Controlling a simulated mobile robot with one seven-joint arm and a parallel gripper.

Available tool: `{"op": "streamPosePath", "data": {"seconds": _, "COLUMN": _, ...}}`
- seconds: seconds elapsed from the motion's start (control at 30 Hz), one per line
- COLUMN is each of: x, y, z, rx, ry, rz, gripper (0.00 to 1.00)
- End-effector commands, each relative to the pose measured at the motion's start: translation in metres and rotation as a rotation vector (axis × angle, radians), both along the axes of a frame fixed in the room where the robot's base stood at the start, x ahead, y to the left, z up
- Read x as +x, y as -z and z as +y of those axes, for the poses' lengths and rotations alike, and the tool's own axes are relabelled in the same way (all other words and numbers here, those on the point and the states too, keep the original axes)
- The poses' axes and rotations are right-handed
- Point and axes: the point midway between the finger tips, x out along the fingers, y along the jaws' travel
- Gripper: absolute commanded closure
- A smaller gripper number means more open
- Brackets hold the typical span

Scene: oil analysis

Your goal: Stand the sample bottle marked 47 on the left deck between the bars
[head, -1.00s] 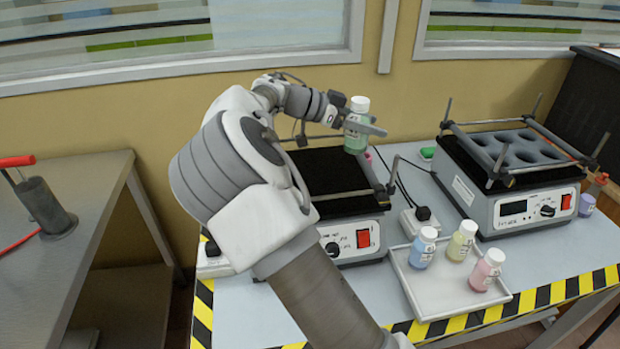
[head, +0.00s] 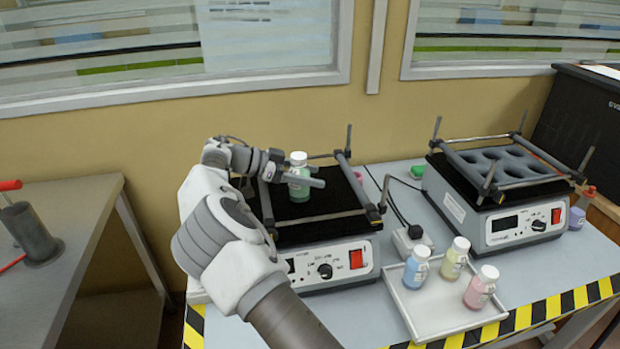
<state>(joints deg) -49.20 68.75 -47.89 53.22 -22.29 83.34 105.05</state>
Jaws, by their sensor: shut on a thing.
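A green sample bottle with a white cap (head: 298,178) is held upright by my gripper (head: 308,183). Its number is too small to read. It is over the black deck of the left shaker (head: 318,198), between the bars as seen from here; I cannot tell whether its base touches the deck. The shaker has a bar (head: 350,184) along its right side and one along its front. My arm hides part of the shaker's left side.
A white tray (head: 440,322) at the front holds blue (head: 416,269), yellow (head: 455,259) and pink (head: 481,288) bottles. The right shaker (head: 505,190) carries a rack with several round holes. A purple bottle (head: 577,217) stands right of it. Upright posts rise at the shaker corners.

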Motion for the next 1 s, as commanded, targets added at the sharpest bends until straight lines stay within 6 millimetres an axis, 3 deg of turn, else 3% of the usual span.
{"op": "streamPosePath", "data": {"seconds": 0.3, "x": 0.000, "y": 0.007, "z": 0.000, "rx": 0.000, "ry": -0.001, "rz": -0.002, "gripper": 0.99}}
{"op": "streamPosePath", "data": {"seconds": 0.33, "x": 0.000, "y": 0.008, "z": 0.000, "rx": 0.001, "ry": -0.002, "rz": -0.001, "gripper": 0.30}}
{"op": "streamPosePath", "data": {"seconds": 0.5, "x": 0.000, "y": 0.007, "z": 0.000, "rx": 0.000, "ry": -0.001, "rz": -0.002, "gripper": 0.02}}
{"op": "streamPosePath", "data": {"seconds": 0.8, "x": 0.000, "y": 0.006, "z": 0.000, "rx": 0.000, "ry": -0.001, "rz": -0.002, "gripper": 0.02}}
{"op": "streamPosePath", "data": {"seconds": 1.0, "x": -0.003, "y": -0.002, "z": 0.021, "rx": 0.002, "ry": -0.005, "rz": -0.003, "gripper": 0.02}}
